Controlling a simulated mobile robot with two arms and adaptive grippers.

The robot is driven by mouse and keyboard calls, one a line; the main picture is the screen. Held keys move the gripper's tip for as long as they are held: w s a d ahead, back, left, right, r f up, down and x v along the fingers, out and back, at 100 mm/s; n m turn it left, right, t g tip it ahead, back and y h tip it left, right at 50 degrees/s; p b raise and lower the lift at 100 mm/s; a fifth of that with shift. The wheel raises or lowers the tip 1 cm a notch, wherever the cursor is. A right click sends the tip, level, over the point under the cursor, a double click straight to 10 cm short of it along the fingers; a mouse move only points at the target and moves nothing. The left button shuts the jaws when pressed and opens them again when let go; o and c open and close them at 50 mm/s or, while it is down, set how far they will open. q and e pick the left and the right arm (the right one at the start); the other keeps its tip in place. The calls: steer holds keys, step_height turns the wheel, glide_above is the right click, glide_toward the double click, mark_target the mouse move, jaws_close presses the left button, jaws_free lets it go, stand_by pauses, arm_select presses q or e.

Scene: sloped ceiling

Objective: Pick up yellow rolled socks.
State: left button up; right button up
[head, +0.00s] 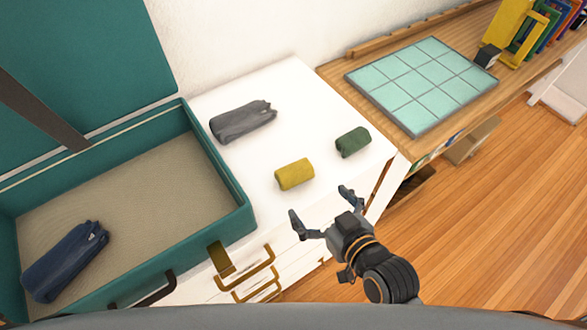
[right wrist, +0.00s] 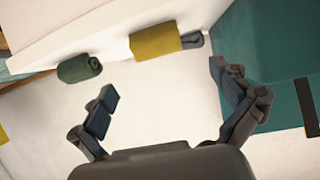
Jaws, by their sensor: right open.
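The yellow rolled socks (head: 295,174) lie on the white dresser top, near its front edge. They also show in the right wrist view (right wrist: 155,41), beyond and between my open fingers. My right gripper (head: 319,213) is open and empty, in front of the dresser's edge and apart from the socks. Its two fingers also show in the right wrist view (right wrist: 165,92). My left gripper is not in view.
Green rolled socks (head: 353,142) lie right of the yellow ones, and folded grey clothing (head: 243,121) lies behind. An open teal suitcase (head: 246,207) holding folded blue clothing (head: 66,261) stands left. A wooden desk with a tiled board (head: 421,82) is at right.

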mark_target(292, 170)
steer(key=x, duration=0.4)
steer(key=r+p+x, duration=0.1)
steer(key=x, duration=0.2)
steer(key=shift+w+a, duration=0.15)
steer(key=shift+w, duration=0.15)
steer(key=shift+d+f+p+x, duration=0.1)
steer(key=shift+p+x, duration=0.15)
steer(key=shift+x, duration=0.8)
steer(key=shift+d+f+p+x, duration=0.1)
steer(key=shift+p+x, duration=0.2)
steer(key=shift+x, duration=0.75)
steer(key=shift+d+f+p+x, duration=0.15)
steer(key=shift+p+x, duration=0.1)
steer(key=shift+x, duration=0.8)
steer(key=shift+c, duration=0.4)
steer(key=c, duration=1)
